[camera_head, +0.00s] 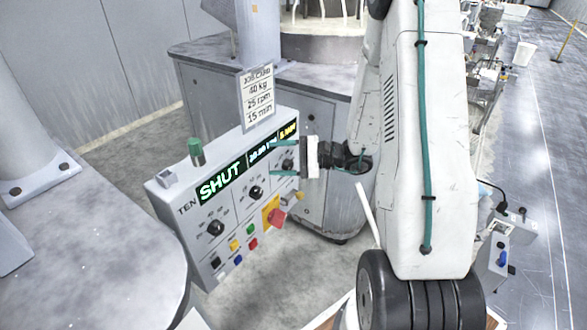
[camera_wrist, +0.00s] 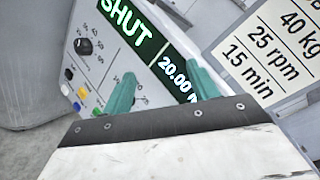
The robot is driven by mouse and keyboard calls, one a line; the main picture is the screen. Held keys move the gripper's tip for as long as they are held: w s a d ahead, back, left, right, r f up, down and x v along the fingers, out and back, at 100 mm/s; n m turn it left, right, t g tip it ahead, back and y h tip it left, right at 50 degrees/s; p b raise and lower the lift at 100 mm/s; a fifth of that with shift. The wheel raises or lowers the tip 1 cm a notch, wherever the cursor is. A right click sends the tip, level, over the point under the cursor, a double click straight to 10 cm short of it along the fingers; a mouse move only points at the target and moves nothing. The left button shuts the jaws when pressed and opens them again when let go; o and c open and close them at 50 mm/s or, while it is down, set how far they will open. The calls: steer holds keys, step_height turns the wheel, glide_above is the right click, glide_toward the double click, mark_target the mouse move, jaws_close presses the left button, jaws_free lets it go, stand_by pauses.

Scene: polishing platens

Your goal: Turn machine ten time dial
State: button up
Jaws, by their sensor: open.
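Machine ten's white control panel (camera_head: 236,205) is marked TEN. Its display (camera_head: 222,183) reads SHUT in green, with smaller text beside it and a yellow readout at the right end. A row of black dials runs below: a left dial (camera_head: 215,228), a middle dial (camera_head: 256,192) and a right dial (camera_head: 288,165). My gripper (camera_head: 273,161) is open at the right dial, its teal fingers above and below it. Whether they touch it I cannot tell. In the wrist view the fingers (camera_wrist: 159,75) are apart before the panel; the right dial is hidden there.
A job card (camera_head: 258,95) above the panel reads 40 kg, 25 rpm, 15 min. A red knob on a yellow plate (camera_head: 272,212) and several coloured buttons (camera_head: 235,245) sit lower on the panel. A green-capped post (camera_head: 195,150) stands on top. A grey platen (camera_head: 90,240) is at left.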

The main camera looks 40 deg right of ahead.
mark_target(291, 167)
steer(key=d+f+m+t+h, duration=0.6)
steer(key=d+f+m+h, duration=0.15)
steer(key=d+f, duration=0.5)
steer(key=shift+m+t, duration=0.25)
steer(key=shift+t, duration=0.05)
steer(key=x, duration=0.8)
steer(key=shift+w+d+f, duration=0.1)
steer(key=shift+d+f, duration=0.15)
steer(key=shift+f, duration=0.15)
steer(key=c, duration=1)
